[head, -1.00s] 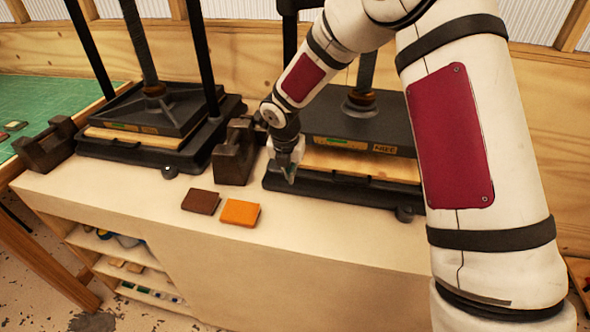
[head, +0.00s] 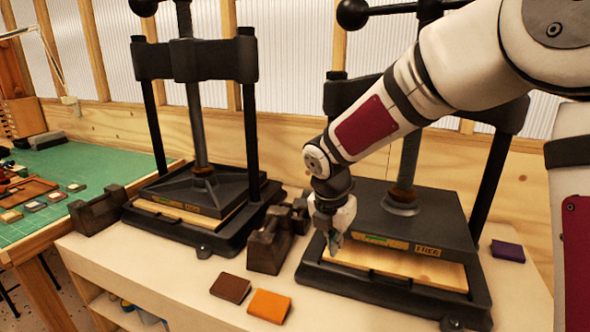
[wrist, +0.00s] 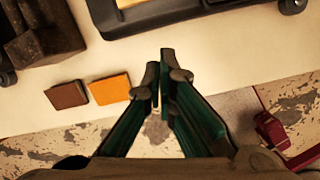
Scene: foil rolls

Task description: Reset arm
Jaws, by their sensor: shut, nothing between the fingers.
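My gripper (head: 333,242) is at the front left corner of the right press in the head view, pointing down. In the wrist view my gripper (wrist: 163,82) has its two dark green fingers shut together with nothing between them. Below it in the wrist view lie the pale bench top and the speckled floor past the bench's front edge. My white arm with red panels reaches in from the right of the head view.
Two black presses, the left one (head: 190,190) and the right one (head: 420,225), stand on the bench (head: 190,290). A brown book (head: 230,288) and an orange book (head: 269,306) lie in front. A purple book (head: 508,251) lies at right. A green mat (head: 60,165) is at left.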

